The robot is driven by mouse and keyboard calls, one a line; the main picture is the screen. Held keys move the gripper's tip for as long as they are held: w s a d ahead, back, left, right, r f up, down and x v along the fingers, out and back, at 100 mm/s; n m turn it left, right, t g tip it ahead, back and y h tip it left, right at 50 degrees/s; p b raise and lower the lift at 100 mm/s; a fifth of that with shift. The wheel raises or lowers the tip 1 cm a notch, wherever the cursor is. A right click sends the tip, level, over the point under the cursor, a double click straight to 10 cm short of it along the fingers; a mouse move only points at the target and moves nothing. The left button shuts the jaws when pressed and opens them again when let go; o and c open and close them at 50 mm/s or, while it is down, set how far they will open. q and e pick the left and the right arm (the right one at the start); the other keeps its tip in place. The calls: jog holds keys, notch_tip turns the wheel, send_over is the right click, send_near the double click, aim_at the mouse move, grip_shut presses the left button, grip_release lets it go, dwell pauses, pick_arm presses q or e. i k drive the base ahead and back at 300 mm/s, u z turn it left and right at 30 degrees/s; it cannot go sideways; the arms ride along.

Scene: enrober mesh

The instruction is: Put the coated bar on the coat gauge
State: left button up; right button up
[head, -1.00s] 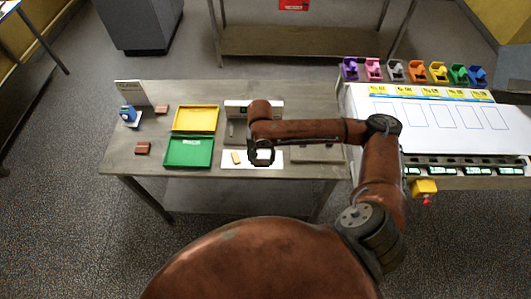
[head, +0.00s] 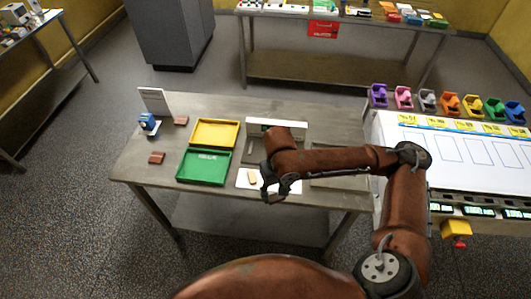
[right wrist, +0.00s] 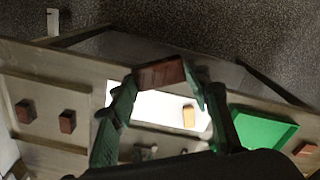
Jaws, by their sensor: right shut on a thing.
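My right gripper (head: 272,189) is shut on a brown coated bar (right wrist: 160,73), seen between its fingertips in the right wrist view. In the head view the gripper is over the front of a white sheet (head: 242,183), and the bar shows only as a small dark shape under the fingers. I cannot tell for sure which item is the coat gauge. A pale device with a dark display (head: 262,123) stands at the table's back middle, partly behind my arm. A small blue device (head: 148,123) stands at the back left near a sign (head: 154,99). My left gripper is not in view.
A tan bar (head: 252,175) lies on the sheet. Yellow (head: 214,120) and green (head: 189,181) trays lie left of it. Loose brown bars (head: 181,120) (head: 156,158) lie farther left. Two more brown bars (right wrist: 25,111) (right wrist: 67,121) show in the wrist view. A white-topped bench (head: 455,143) adjoins at right.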

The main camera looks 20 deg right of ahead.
aim_at(261, 149)
jog(key=z, duration=1.95)
jog(key=i, duration=1.2)
jog(key=u, duration=3.4)
